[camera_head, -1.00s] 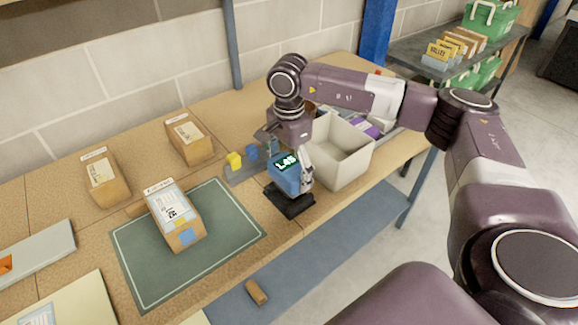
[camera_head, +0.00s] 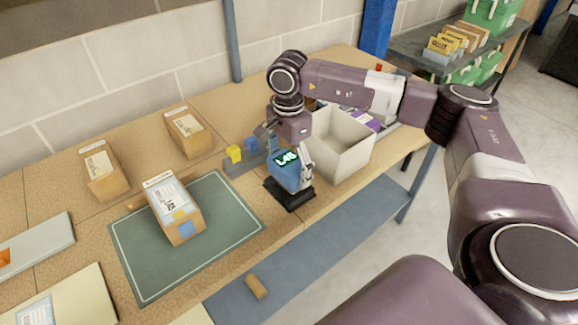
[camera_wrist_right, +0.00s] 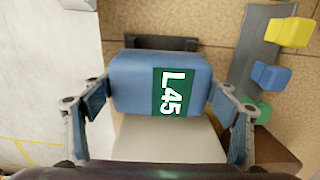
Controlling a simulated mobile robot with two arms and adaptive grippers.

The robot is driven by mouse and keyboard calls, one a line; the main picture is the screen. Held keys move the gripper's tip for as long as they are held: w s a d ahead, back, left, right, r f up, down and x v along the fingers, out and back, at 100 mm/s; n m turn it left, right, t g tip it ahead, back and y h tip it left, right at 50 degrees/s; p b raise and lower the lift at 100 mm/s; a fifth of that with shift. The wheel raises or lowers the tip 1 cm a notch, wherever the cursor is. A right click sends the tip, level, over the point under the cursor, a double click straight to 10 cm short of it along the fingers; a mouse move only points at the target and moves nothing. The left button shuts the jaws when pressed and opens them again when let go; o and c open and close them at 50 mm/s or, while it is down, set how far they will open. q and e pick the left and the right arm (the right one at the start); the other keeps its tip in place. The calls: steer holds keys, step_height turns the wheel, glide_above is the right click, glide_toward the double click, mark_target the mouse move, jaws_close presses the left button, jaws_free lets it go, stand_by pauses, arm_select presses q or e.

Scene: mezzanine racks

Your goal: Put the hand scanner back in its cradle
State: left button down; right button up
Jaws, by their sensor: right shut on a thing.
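The hand scanner (camera_head: 284,177) is blue with a lit "L45" display. It is upright at the black cradle (camera_head: 297,202), near the table's front edge. My right gripper (camera_head: 290,165) is shut on the scanner from above. In the right wrist view, the scanner (camera_wrist_right: 134,86) sits between both fingers of the gripper (camera_wrist_right: 160,110), with a dark edge of the cradle (camera_wrist_right: 160,43) behind it. I cannot tell whether the scanner is fully seated or just above the cradle. My left gripper is not in view.
A pale open bin (camera_head: 345,158) stands right beside the cradle. A grey rack with yellow and blue blocks (camera_head: 240,166) is to its left. A labelled parcel (camera_head: 183,222) lies on the green mat (camera_head: 135,262). Two more parcels stand behind.

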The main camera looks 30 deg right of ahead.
steer(key=shift+f, duration=0.2)
steer(key=shift+f+b, duration=0.85)
steer(key=shift+b, duration=0.05)
steer(key=shift+f, duration=0.1)
steer(key=o, duration=1.5)
steer(key=shift+c, duration=0.2)
step_height(320, 180, up, 12)
steer(key=shift+r, duration=0.1)
